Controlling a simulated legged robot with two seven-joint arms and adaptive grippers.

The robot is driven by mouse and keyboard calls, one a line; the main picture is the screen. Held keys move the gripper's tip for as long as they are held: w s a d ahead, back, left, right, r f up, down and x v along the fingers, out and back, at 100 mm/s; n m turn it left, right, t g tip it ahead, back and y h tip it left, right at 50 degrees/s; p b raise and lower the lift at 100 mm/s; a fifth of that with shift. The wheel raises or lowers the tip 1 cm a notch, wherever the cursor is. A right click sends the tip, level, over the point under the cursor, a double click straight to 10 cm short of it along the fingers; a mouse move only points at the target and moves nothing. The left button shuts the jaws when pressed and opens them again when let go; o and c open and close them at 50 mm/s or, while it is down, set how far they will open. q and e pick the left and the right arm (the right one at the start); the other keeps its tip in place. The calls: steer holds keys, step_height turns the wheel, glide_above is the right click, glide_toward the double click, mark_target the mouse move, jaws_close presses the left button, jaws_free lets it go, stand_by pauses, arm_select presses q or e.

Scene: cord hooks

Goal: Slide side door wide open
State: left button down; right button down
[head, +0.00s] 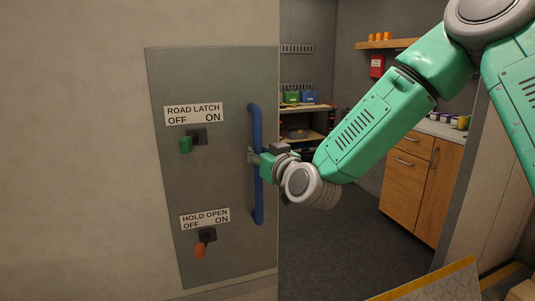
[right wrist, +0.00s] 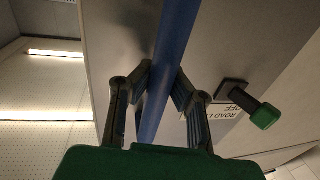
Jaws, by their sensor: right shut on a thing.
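The side door (head: 80,150) is a beige panel filling the left of the head view, with a grey metal plate (head: 185,90) and an upright blue bar handle (head: 257,205) near its right edge. Right of that edge the doorway is open. My right gripper (head: 256,158) is shut around the middle of the handle. In the right wrist view its two fingers (right wrist: 164,92) press on both sides of the blue bar (right wrist: 172,50). The green ROAD LATCH knob (head: 185,145) sits on the OFF side. The orange HOLD OPEN knob (head: 199,251) hangs down, toward OFF. My left gripper is out of view.
Through the doorway are a shelf with bins (head: 307,97), a wooden cabinet (head: 407,180) and a dark floor (head: 345,230). A yellow-edged step (head: 430,281) lies at the lower right. A pale door post (head: 485,180) stands at the right.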

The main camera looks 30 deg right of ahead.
steer(key=shift+a+f, duration=0.2)
steer(key=shift+a, duration=0.45)
steer(key=c, duration=1.4)
jaws_free()
steer(key=shift+a+r, duration=0.1)
steer(key=shift+a, duration=0.2)
steer(key=shift+d, duration=0.1)
steer(key=shift+d, duration=0.1)
steer(key=s, duration=0.7)
steer(key=shift+s+a, duration=0.2)
steer(key=shift+d, duration=0.3)
